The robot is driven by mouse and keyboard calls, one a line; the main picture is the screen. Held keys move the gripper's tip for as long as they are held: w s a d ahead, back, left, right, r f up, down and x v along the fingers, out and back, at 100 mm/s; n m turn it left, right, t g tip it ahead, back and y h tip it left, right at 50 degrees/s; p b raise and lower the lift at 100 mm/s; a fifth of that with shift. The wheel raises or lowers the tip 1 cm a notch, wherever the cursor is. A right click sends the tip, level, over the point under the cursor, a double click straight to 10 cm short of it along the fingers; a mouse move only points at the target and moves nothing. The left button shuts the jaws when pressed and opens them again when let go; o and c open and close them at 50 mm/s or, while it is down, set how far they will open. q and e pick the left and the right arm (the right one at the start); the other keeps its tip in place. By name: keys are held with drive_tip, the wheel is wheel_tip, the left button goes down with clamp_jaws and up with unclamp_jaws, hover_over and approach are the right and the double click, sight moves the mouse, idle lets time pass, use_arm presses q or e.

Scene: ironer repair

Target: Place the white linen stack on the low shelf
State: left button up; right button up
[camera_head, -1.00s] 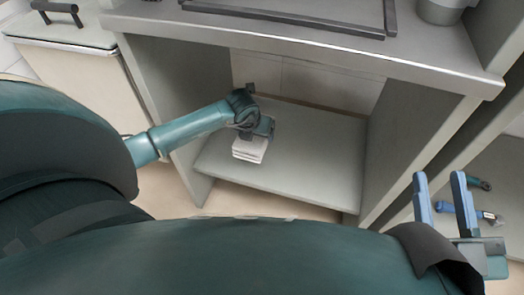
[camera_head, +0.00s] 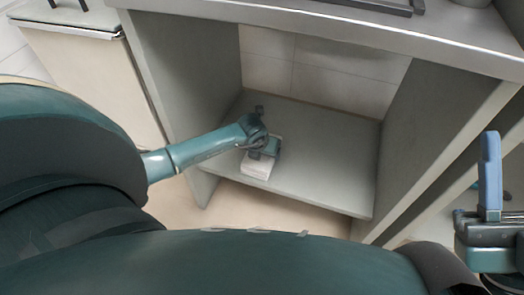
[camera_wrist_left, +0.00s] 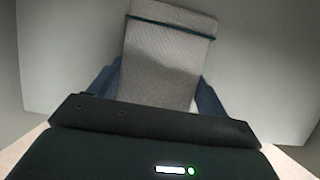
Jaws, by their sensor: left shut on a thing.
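The white linen stack (camera_head: 256,168) is in my left gripper (camera_head: 264,150), inside the open bay over the low shelf (camera_head: 320,165). The stack is near the shelf's front edge, left of its middle. In the left wrist view the linen (camera_wrist_left: 163,60) shows as pale, woven cloth with a dark teal band. The blue fingers of my left gripper (camera_wrist_left: 158,95) close on its two sides. I cannot tell whether its underside touches the shelf. My right gripper (camera_head: 505,185) is at the right edge, partly cut off, with one blue finger upright and empty space beside it.
Grey side panels (camera_head: 180,90) (camera_head: 440,130) bound the bay, and a grey worktop (camera_head: 330,25) runs above it. A beige cabinet (camera_head: 90,75) stands at the left. The shelf is clear right of the stack. Bare floor (camera_head: 250,205) lies in front.

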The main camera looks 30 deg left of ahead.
use_arm(q)
drive_tip(key=shift+f, duration=0.1)
drive_tip(key=o, duration=1.1)
drive_tip(key=shift+c, duration=0.2)
drive_tip(key=shift+r, duration=0.25)
drive_tip(key=p+v, duration=0.5)
drive_tip(key=v, duration=0.5)
drive_tip(key=shift+s+r+p, duration=0.2)
drive_tip(key=shift+r+p, duration=0.1)
drive_tip(key=shift+p, duration=0.05)
drive_tip(key=shift+s+d+r, duration=0.1)
drive_tip(key=shift+s+r, duration=0.15)
drive_tip(key=shift+r, duration=0.2)
use_arm(e)
wheel_tip(320, 180, down, 7)
drive_tip(key=m+g+h, duration=0.1)
drive_tip(key=m+h, duration=0.6)
drive_tip(key=shift+s+a+f+g, duration=0.2)
drive_tip(key=shift+s+a+g, duration=0.1)
drive_tip(key=shift+a+g, duration=0.1)
